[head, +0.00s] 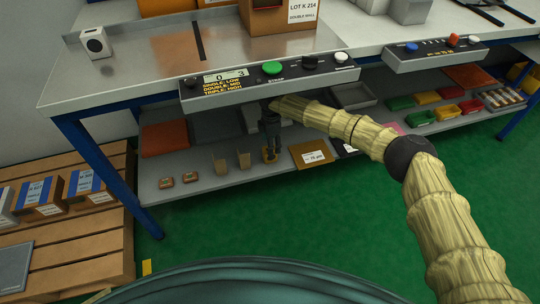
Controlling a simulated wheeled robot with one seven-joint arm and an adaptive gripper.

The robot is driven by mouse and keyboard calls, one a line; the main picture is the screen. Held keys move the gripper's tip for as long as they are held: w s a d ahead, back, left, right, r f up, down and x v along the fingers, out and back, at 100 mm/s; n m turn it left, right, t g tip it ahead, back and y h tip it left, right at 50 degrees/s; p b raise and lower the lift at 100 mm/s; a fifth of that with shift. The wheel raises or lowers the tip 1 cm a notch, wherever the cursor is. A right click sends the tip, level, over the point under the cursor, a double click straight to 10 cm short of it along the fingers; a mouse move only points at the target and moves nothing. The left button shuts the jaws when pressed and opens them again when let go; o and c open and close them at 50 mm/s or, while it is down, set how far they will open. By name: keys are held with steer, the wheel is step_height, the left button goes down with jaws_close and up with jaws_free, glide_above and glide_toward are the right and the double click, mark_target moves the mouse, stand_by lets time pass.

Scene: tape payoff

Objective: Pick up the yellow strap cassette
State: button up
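My gripper (270,150) reaches down under the table's front panel to the lower shelf. A small yellow thing (270,160), likely the yellow strap cassette, shows right at its fingertips and stands on or just above the shelf. The fingers partly cover it. I cannot tell whether they are closed on it or only around it. Two tan upright pieces (232,163) stand on the shelf just left of the gripper. Two small brown-orange items with labels (178,181) lie farther left.
The lower shelf (205,186) also holds an orange tray (165,139) at left and a brown labelled box (311,155) close right of the gripper. The control panel (320,69) overhangs the shelf. A blue table leg (115,185) and a pallet with boxes (75,235) stand left.

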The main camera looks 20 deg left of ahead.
steer(key=f, duration=0.3)
steer(key=f+b, duration=0.1)
steer(key=shift+s+a+f, duration=0.15)
steer(key=shift+s+f, duration=0.1)
steer(key=shift+f, duration=0.15)
steer(key=c, duration=1.2)
steer(key=shift+c, duration=0.2)
